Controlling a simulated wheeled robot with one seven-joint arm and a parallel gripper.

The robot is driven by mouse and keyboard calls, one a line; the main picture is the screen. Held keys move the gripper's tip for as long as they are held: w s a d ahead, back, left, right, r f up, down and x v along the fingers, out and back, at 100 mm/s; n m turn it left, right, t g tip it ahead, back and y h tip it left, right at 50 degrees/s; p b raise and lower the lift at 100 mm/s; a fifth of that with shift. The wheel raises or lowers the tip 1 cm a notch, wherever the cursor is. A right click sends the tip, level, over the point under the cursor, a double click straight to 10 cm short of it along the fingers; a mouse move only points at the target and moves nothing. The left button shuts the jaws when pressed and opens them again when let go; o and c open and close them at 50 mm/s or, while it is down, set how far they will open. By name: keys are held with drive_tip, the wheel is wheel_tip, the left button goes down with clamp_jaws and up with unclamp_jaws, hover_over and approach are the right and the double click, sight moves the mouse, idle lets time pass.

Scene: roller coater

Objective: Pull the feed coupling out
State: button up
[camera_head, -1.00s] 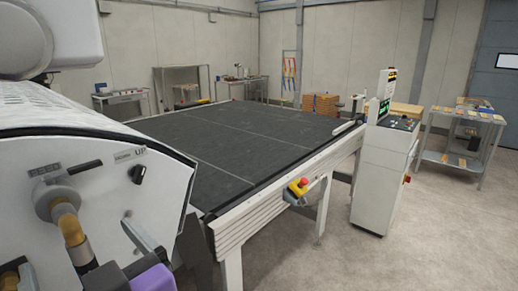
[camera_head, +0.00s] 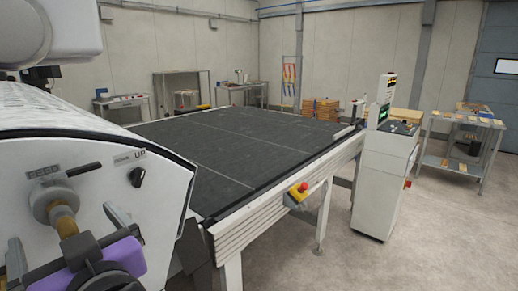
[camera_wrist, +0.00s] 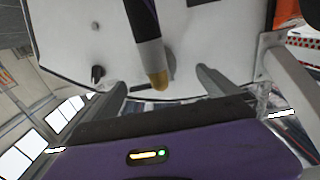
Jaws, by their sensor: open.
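My purple gripper body hides the lower part of the coupling's line in the head view.
A black knob (camera_head: 137,177) marked UP sits right of the coupling on the panel. The large dark table (camera_head: 240,140) stands behind, with a yellow-and-red stop button (camera_head: 298,192) on its front rail. A white control cabinet (camera_head: 382,185) stands at right. Floor is clear at lower right.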

drive_tip(key=shift+x, duration=1.4)
drive_tip(key=shift+p, duration=0.45)
clamp_jaws()
idle(0.5)
drive_tip(key=shift+r, duration=0.1)
drive_tip(key=p+v, duration=0.1)
drive_tip(key=v, duration=0.5)
idle(1.2)
drive_tip(key=shift+s+d, duration=0.1)
drive_tip(key=shift+d, duration=0.05)
drive_tip(key=shift+p+v, duration=0.5)
drive_tip(key=shift+v, duration=0.9)
